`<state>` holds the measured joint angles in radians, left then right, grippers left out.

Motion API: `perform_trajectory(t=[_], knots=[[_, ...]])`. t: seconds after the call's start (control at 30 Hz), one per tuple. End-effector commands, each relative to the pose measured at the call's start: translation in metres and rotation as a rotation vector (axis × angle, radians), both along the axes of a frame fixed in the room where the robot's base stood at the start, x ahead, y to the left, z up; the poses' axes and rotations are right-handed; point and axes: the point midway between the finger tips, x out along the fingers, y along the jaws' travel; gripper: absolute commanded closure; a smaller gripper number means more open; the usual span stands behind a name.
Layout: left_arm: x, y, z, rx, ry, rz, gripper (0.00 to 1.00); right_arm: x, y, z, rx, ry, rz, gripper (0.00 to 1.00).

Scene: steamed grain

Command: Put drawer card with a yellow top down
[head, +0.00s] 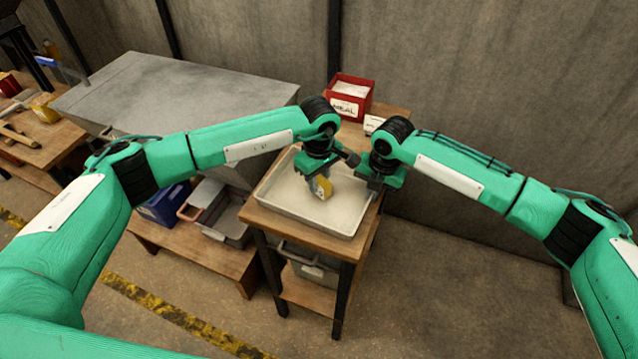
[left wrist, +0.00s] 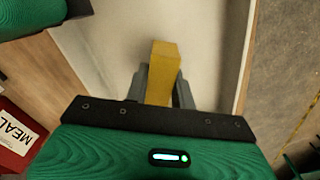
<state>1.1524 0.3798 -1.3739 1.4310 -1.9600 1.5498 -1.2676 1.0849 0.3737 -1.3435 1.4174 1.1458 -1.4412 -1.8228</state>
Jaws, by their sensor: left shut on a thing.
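The drawer card with a yellow top (head: 324,187) is between the fingers of my left gripper (head: 317,185), over the pale tray (head: 340,222). In the left wrist view the card's yellow face (left wrist: 165,68) stands out between the two grey fingers, which are shut on it. I cannot tell whether its lower end touches the tray floor. My right gripper (head: 372,187) is at the tray's right edge. Its fingers are too small and dark to tell if they are open.
The tray stands on a small wooden table (head: 300,236). A red MEAL box (head: 350,97) and a small white card (head: 374,124) are at its back. A large grey chest (head: 175,95) stands to the left, and a low shelf (head: 190,250) with bins is in front of it. Much of the tray is bare.

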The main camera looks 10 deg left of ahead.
Motion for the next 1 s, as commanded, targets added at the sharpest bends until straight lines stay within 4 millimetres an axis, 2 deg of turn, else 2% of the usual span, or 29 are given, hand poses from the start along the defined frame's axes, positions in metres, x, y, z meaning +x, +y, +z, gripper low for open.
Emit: perform_trajectory(t=[0.1,0.43,0.47,0.57,0.87,1.0], knots=[[0.000,0.000,-0.015,0.000,0.000,0.001,0.98,0.000,0.000,0.000,0.001,0.000,0.000,1.00],[0.000,0.000,-0.018,0.000,0.000,0.001,0.98,0.000,0.000,0.000,0.001,0.000,0.000,1.00],[0.000,0.000,-0.019,0.000,0.000,0.001,0.73,0.000,0.000,0.000,0.001,0.000,0.000,1.00],[0.000,0.000,-0.018,0.000,0.000,0.001,0.53,0.000,0.000,0.000,0.001,0.000,0.000,1.00],[0.000,0.000,-0.017,-0.001,-0.001,0.001,0.53,0.000,0.000,0.000,0.001,0.000,0.000,1.00],[0.001,0.000,-0.004,0.000,-0.004,0.001,0.53,0.000,0.000,0.001,0.001,0.000,0.000,1.00]])
